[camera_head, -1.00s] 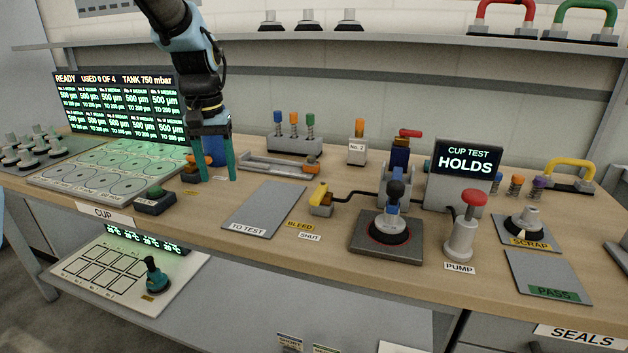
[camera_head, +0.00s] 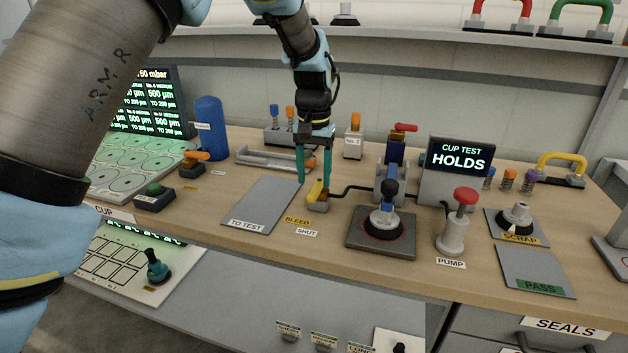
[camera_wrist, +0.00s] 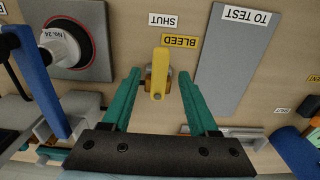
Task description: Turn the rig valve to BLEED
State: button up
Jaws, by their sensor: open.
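In the wrist view, the lever (camera_wrist: 160,75) appears between the two fingers (camera_wrist: 160,74), with a gap on each side. The lever's near end rises toward the camera. I cannot tell which label the lever is set to.
A grey TO TEST plate (camera_head: 262,207) lies left of the valve. The screen (camera_head: 461,157) reads "CUP TEST HOLDS". A metal rail fixture (camera_head: 262,158) lies behind.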

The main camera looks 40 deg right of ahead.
aim_at(316, 190)
jog(key=shift+f, duration=1.45)
jog(key=shift+c, duration=0.2)
grip_shut()
jog(key=shift+r, duration=0.1)
